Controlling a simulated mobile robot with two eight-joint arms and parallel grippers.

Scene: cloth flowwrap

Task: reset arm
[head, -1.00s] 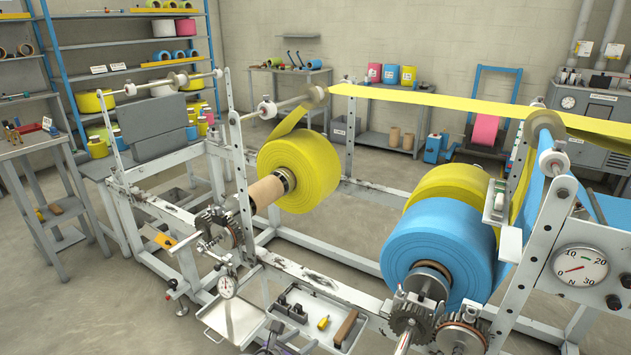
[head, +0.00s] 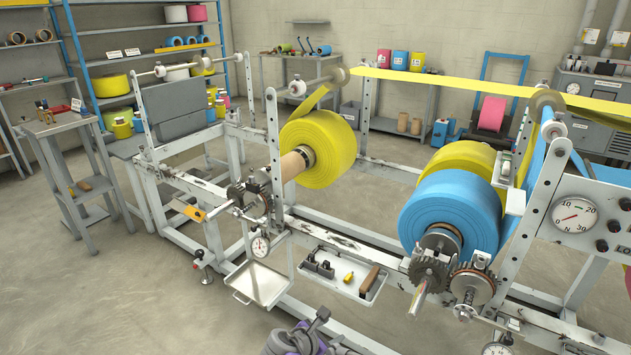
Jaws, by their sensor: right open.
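My right gripper (head: 311,325), grey with purple parts, shows at the bottom edge of the head view, left of centre. It is open, with nothing seen between its fingers. It is in front of the machine frame, below the small white tool tray (head: 345,272) and apart from it in the picture. The rest of that arm is cut off by the lower edge. My left gripper is out of view. A yellow roll (head: 320,148) sits on a spindle at mid-frame. A blue roll (head: 450,212) sits on the right spindle beside another yellow roll (head: 462,158).
An empty shallow tray (head: 262,284) hangs at the frame's front, by a dial gauge (head: 260,247). Gears (head: 472,287) and a shaft stick out at the lower right. A side table (head: 58,125) stands left. The floor at lower left is clear.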

